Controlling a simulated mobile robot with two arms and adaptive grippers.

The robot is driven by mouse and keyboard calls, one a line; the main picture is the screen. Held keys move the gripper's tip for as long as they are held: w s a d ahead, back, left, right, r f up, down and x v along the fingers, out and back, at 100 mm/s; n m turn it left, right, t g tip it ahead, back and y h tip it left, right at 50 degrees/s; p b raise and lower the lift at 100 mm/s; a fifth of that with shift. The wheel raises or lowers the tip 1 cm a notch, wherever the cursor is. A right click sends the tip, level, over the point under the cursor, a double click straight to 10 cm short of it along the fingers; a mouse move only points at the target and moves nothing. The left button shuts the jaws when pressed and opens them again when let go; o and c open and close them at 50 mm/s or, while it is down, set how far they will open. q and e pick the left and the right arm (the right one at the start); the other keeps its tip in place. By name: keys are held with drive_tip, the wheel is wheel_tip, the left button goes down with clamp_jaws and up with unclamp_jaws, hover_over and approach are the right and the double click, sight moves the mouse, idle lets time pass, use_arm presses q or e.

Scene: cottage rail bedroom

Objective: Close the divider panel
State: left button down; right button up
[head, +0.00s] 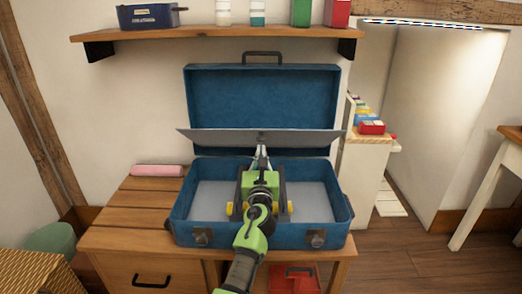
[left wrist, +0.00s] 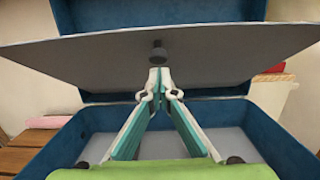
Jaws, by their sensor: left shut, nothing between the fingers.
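The divider panel (head: 215,138) is a thin grey sheet inside the open blue case (head: 178,226). It is raised, its wide edge tilted up in front of the open lid (head: 262,95). A small dark knob (left wrist: 158,53) sits on the panel near its edge in the left wrist view. My left gripper (head: 262,150) is over the case interior with its fingertips shut, just below the knob. In the left wrist view the fingertips (left wrist: 159,88) meet with nothing between them; I cannot tell whether they touch the panel. My right gripper is not in view.
The case stands on a wooden cabinet (head: 130,213) with a pink roll (head: 157,170) at left. A wall shelf (head: 210,32) holding containers hangs above. A white unit with small coloured boxes (head: 371,128) stands at right. A red box (head: 294,279) is below.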

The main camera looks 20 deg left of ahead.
use_arm(q)
drive_tip(key=shift+w+a+r, duration=0.1)
drive_tip(key=shift+w+r, duration=0.2)
drive_tip(key=shift+r, duration=0.2)
idle(0.3)
